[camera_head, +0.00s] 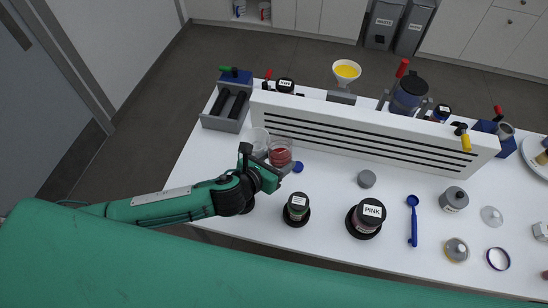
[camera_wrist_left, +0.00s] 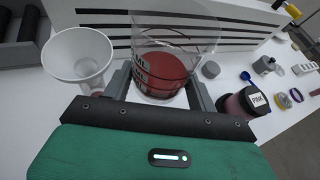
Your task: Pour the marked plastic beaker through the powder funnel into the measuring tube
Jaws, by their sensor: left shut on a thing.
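The marked plastic beaker (camera_head: 281,153) is clear, with dark lettering and red contents. My left gripper (camera_head: 268,168) is shut on it, near the left part of the white table. In the left wrist view the beaker (camera_wrist_left: 170,70) is upright between the two grey fingers. I cannot tell whether its base touches the table. A white funnel (camera_head: 346,70) with yellow inside stands behind the slotted white panel, above a grey block. My right gripper is not in view.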

